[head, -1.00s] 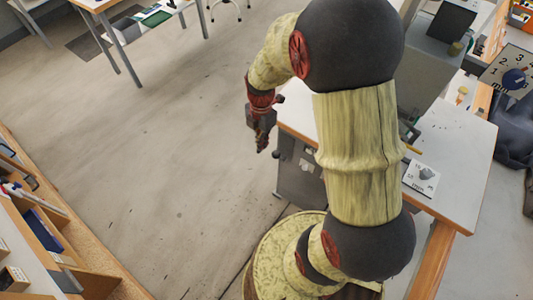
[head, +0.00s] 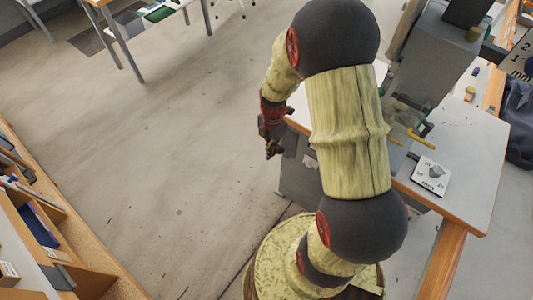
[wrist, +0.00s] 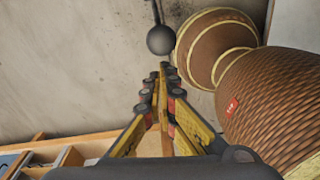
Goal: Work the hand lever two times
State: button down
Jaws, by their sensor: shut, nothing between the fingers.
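A dark ball (wrist: 160,40) on a thin rod, which looks like the hand lever's knob, is at the top centre of the wrist view. It lies just beyond my closed fingertips (wrist: 164,68); a small gap shows between them in the picture, but I cannot judge the depth. My gripper (head: 272,151) is shut and empty, beside the left edge of the bench in the head view. The grey press (head: 432,65) stands on the bench behind my arm, partly hidden. I cannot make out the lever in the head view.
The white-topped bench (head: 475,150) holds a white dial plate (head: 431,176) and a yellow bar (head: 420,139). A wooden shelf unit (head: 75,235) lines the lower left. Open floor (head: 170,140) lies left of my arm. Another table (head: 100,5) is at the far left.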

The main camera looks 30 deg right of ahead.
dwell(0.3)
jog(key=d+p, duration=0.1)
jog(key=w+d+r, duration=0.1)
jog(key=d, duration=0.1)
jog(key=d+r+p, duration=0.1)
jog(key=shift+w+d+r+p, duration=0.15)
jog(key=shift+w+d+p, duration=0.1)
jog(key=shift+p, duration=0.1)
jog(key=shift+a, duration=0.15)
dwell(1.0)
jog(key=shift+r+p, duration=0.5)
jog(key=shift+r, duration=0.2)
notch_tip(320, 180, up, 12)
jog(key=shift+w+d, duration=0.35)
jog(key=shift+d, duration=0.05)
dwell(1.5)
